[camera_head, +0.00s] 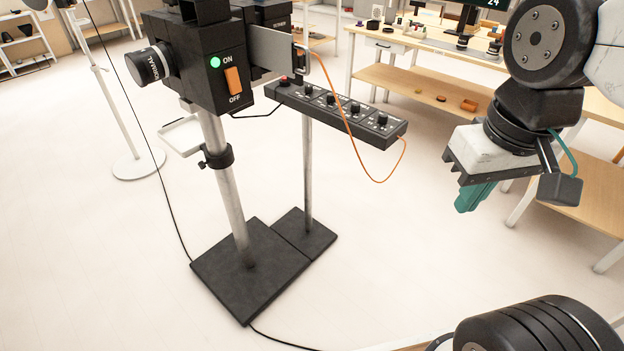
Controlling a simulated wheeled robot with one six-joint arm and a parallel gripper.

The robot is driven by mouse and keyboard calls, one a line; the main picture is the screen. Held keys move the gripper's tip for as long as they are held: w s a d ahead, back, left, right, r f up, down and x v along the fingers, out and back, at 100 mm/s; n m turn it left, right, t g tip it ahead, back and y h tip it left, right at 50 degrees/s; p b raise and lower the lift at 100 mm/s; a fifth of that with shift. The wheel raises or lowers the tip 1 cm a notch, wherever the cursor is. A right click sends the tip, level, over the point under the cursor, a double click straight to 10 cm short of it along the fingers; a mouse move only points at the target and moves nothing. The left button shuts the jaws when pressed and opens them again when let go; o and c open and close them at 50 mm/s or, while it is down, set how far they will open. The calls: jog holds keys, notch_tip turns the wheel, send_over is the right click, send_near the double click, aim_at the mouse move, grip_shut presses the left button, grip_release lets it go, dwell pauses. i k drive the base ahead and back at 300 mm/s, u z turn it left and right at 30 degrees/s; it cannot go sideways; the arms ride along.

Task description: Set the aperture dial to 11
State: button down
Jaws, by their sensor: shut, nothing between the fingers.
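I cannot tell for sure which dial is the aperture dial. A long black control panel (345,115) stands on its own thin post and carries several small black knobs with white markings too small to read. A red button (283,80) sits at its left end. A larger black dial (148,66) with white lettering, seemingly "NORMAL", sticks out from the left side of a black box (215,68). My gripper (464,207) has teal fingers, is shut and empty, and hangs in the air right of the panel, apart from it.
The box has a lit green light and an orange ON/OFF switch (233,80). Dark base plates (250,270) lie on the pale floor. An orange cable (347,120) loops by the panel. Wooden benches (420,80) stand behind and to the right. Floor between panel and gripper is clear.

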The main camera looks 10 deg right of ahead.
aim_at(384, 117)
jog(key=u, duration=0.3)
jog(key=i, duration=0.95)
jog(key=z, duration=0.3)
